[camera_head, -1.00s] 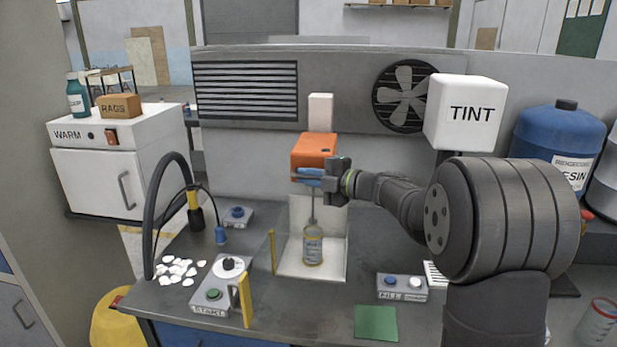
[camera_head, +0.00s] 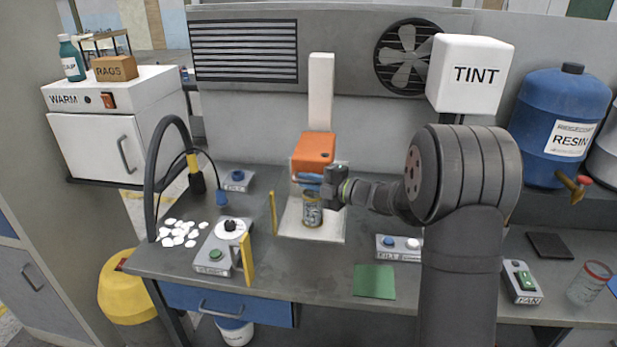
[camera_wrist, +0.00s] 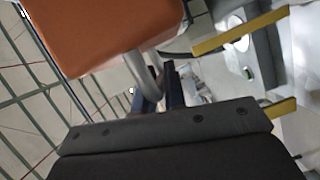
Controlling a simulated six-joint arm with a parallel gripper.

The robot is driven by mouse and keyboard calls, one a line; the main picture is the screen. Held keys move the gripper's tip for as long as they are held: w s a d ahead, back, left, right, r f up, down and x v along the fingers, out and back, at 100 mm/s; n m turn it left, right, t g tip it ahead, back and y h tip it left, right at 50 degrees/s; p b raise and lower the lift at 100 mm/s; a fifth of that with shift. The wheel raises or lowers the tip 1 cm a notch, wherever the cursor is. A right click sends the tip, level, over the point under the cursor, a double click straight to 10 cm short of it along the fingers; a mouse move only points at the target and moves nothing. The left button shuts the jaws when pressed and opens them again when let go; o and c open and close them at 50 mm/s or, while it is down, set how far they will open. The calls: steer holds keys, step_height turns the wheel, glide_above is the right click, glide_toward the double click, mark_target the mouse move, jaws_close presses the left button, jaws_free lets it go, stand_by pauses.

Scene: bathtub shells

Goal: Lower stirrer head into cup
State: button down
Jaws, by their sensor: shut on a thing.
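The orange stirrer head (camera_head: 314,146) sits on a white upright column (camera_head: 321,90) at the middle of the bench. It also fills the top left of the wrist view (camera_wrist: 105,30). The clear labelled cup (camera_head: 312,214) stands upright on the white base directly below the head. The head's underside is close above the cup's rim, and the stirrer shaft is mostly hidden there. My gripper (camera_head: 320,187) is shut at the front of the head. In the wrist view its dark fingers (camera_wrist: 160,90) close around a curved grey handle (camera_wrist: 147,72) on the head.
A button box (camera_head: 400,247) and green mat (camera_head: 374,281) are right of the base.

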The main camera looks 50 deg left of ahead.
steer(key=c, duration=1.5)
jaws_free()
steer(key=shift+f, duration=0.4)
steer(key=shift+c, duration=0.2)
steer(key=shift+o, duration=0.3)
steer(key=shift+r, duration=0.1)
steer(key=shift+d, duration=0.1)
steer(key=v, duration=1.7)
steer(key=shift+d, duration=0.1)
steer(key=x, duration=1.7)
steer(key=shift+a+r, duration=0.1)
steer(key=shift+a, duration=0.15)
